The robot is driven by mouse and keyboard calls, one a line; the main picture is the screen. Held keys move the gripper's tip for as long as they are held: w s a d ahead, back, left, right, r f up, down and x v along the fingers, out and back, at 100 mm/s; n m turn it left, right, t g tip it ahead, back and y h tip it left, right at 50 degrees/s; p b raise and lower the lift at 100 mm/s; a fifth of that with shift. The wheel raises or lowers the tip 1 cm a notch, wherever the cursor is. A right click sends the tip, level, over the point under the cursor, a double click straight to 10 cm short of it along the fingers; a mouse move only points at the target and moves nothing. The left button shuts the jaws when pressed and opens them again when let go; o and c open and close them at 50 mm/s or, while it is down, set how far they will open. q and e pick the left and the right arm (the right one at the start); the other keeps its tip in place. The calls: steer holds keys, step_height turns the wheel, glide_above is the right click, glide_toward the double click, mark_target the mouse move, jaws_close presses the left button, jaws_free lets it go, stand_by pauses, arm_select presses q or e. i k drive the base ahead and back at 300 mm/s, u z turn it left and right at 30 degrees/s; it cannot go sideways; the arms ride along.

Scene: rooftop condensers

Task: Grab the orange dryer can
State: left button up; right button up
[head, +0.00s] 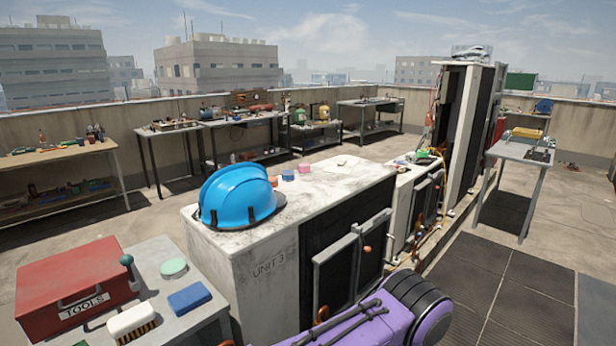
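I cannot make out for certain which thing is the orange dryer can. A small orange-red piece (273,181) lies on top of the white condenser marked UNIT 3 (265,285), just behind the blue hard hat (237,196). Its shape is too small to tell. A small orange upright item (42,138) stands on the wooden bench at the far left, also too small to name. Small orange parts (322,314) show low at the condenser's front.
A grey table at lower left holds a red toolbox (72,287), a blue block (189,298) and a brush (132,319). A purple and black object (385,320) fills the bottom centre. Cluttered benches line the wall. A side table (520,152) stands right; dark mats (530,285) lie clear.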

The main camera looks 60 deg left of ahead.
mark_target(275, 181)
steer(key=i, duration=1.9)
steer(key=u, duration=1.75)
